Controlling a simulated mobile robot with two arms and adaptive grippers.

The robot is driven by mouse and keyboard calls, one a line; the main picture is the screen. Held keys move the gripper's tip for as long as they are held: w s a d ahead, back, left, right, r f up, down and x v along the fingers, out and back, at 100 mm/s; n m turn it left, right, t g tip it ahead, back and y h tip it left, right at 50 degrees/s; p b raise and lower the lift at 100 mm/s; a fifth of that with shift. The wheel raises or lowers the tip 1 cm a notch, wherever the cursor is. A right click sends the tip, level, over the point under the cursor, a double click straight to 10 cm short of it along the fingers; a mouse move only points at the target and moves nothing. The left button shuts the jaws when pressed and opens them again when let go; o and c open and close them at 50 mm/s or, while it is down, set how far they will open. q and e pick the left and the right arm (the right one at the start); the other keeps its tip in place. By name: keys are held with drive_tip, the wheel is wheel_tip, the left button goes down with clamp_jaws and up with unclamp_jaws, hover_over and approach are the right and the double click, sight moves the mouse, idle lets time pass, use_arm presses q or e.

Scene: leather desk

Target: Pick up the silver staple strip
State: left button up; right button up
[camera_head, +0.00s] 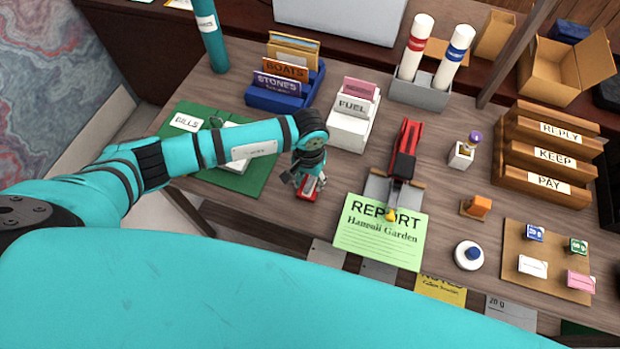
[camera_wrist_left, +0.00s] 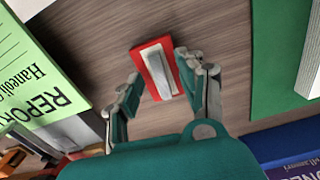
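The silver staple strip (camera_wrist_left: 157,78) lies on a small red box or block (camera_wrist_left: 165,46) in the left wrist view. The red block also shows in the head view (camera_head: 306,194), mostly under my left gripper, and the strip is hard to make out there. My left gripper (camera_wrist_left: 158,82) is open, with one finger to each side of the strip and block in the picture. I cannot tell whether either finger touches them. In the head view the left gripper (camera_head: 309,180) points down over the block. My right gripper is not in view.
A green REPORT sheet (camera_head: 350,240) and a red stapler-like tool (camera_head: 404,150) are right of the block. A green folder (camera_head: 250,182) lies to the left. The white FUEL holder (camera_head: 345,132) and blue card holder (camera_head: 275,101) stand behind. Bare desk surrounds the block.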

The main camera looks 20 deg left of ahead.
use_arm(q)
drive_tip(key=shift+f, duration=0.4)
clamp_jaws()
drive_tip(key=shift+w+r, duration=0.1)
drive_tip(key=shift+r, duration=0.1)
